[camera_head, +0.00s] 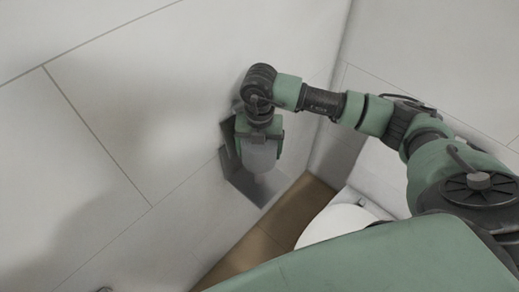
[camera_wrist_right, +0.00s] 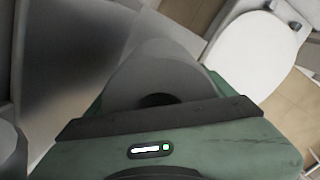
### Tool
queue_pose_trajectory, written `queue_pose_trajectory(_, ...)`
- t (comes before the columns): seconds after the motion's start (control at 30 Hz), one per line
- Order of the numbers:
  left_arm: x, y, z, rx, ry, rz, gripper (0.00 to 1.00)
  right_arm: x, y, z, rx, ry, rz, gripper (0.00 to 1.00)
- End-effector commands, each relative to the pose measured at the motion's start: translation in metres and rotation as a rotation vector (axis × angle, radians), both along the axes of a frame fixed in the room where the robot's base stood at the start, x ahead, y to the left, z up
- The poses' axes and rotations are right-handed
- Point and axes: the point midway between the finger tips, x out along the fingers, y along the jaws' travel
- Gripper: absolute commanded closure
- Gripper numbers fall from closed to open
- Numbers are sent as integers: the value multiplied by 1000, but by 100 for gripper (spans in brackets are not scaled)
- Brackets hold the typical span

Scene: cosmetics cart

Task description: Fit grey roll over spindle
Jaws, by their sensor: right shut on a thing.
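My right gripper (camera_head: 262,137) points down beside the tiled wall and is shut on the grey roll (camera_head: 263,157). In the right wrist view the roll (camera_wrist_right: 160,68) sticks out past the gripper body, with a dark core hole (camera_wrist_right: 158,100) near the gripper. A dark grey metal holder (camera_head: 247,186) is on the wall, behind and below the roll; its flat plate fills the left of the right wrist view (camera_wrist_right: 75,60). I cannot make out the spindle; the roll and gripper may hide it. I cannot tell whether roll and holder touch. My left gripper is not in view.
A white toilet (camera_head: 335,222) stands to the right of the holder, and its lid shows in the right wrist view (camera_wrist_right: 255,52). A wall corner lies just right of the gripper. The brown floor (camera_head: 250,252) is below. The wall at left is bare.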

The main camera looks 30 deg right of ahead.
Motion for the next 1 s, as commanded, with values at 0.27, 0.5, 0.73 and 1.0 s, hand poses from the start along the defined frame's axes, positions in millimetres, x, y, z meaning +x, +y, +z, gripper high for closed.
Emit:
queue_pose_trajectory(0.27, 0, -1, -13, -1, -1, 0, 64, -1, 0, -19, -1, 3, 1, 59)
queue_pose_trajectory(0.5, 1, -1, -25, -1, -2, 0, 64, -1, 0, -36, -2, 5, 1, 59)
queue_pose_trajectory(0.73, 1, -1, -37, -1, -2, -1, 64, -1, 0, -53, -1, 4, 1, 59)
queue_pose_trajectory(1.0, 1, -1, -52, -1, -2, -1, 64, -1, 0, -72, -2, 5, 2, 59)
